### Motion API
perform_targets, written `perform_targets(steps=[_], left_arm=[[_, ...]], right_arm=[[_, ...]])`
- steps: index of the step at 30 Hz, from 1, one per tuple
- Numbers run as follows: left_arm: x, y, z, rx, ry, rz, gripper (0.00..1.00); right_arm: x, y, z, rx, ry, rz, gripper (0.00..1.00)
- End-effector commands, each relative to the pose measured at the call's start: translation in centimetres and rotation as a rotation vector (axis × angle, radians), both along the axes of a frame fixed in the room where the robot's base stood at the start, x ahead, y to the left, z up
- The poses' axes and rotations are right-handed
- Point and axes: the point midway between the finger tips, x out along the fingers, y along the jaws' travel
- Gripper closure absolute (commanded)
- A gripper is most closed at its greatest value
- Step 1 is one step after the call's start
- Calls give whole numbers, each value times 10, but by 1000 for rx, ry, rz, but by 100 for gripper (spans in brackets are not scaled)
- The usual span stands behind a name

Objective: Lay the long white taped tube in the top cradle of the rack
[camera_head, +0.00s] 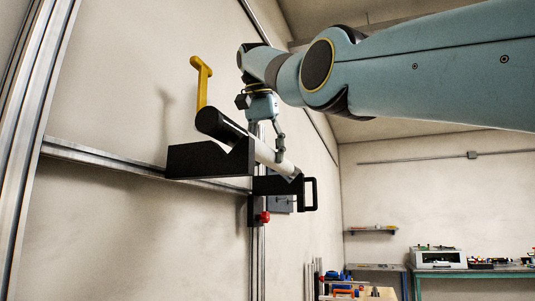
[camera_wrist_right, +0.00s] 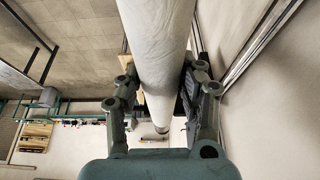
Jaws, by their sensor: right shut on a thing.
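The long white taped tube (camera_head: 265,153) has a black near end and slants away along the rack in the head view. It passes at the notches of the black cradle's near block (camera_head: 205,161) and far block (camera_head: 270,185); whether it touches them I cannot tell. My right gripper (camera_head: 279,148) comes down from above and is shut on the tube towards its far part. In the right wrist view the tube (camera_wrist_right: 158,40) runs between both fingers of the right gripper (camera_wrist_right: 163,88). My left gripper is in neither view.
A yellow upright piece (camera_head: 201,80) stands behind the tube's near end. The rack's metal rail (camera_head: 100,157) and post (camera_head: 38,130) run along the wall. Benches stand far off at lower right.

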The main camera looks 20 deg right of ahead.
Motion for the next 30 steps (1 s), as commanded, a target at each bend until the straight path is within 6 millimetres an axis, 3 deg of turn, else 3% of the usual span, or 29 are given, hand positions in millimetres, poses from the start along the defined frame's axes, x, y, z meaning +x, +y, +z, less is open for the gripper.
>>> perform_targets(steps=[23, 24, 30], left_arm=[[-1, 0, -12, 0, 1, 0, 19], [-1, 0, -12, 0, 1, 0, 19], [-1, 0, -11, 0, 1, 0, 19]], right_arm=[[0, 0, -12, 0, -1, 0, 100], [0, 0, -12, 0, -1, 0, 58], [0, 0, -11, 0, -1, 0, 35]])
